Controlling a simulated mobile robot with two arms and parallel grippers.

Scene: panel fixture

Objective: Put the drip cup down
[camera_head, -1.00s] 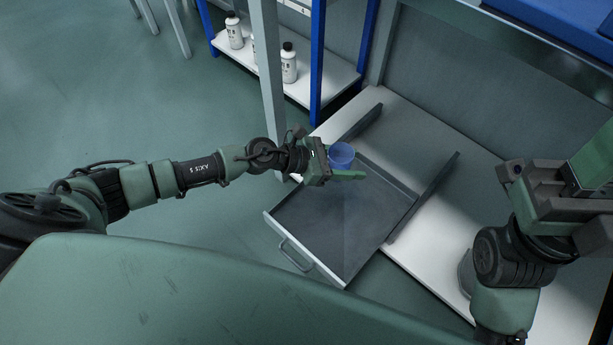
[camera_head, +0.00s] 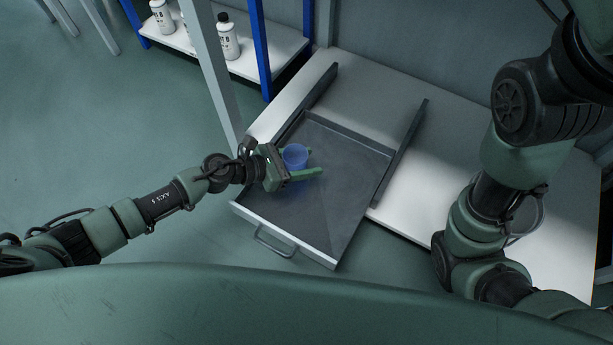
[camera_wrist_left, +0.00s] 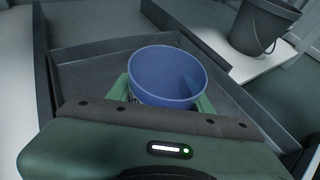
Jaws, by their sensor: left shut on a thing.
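The drip cup (camera_head: 295,156) is a small blue cup, upright between the fingers of my left gripper (camera_head: 300,165). The gripper is shut on it. In the left wrist view the open-topped drip cup (camera_wrist_left: 167,76) sits between the two green fingers. In the head view it shows over the left part of a grey open drawer (camera_head: 335,205). I cannot tell whether its base touches the drawer floor. My right arm (camera_head: 480,215) is at the right of the head view, its gripper out of the picture.
The drawer has low walls and a front handle (camera_head: 272,243). Dark rails stand on the white surface (camera_head: 440,150) around it. A dark bucket (camera_wrist_left: 265,25) shows in the left wrist view. White bottles (camera_head: 228,38) stand on a shelf at upper left. The drawer's right half is bare.

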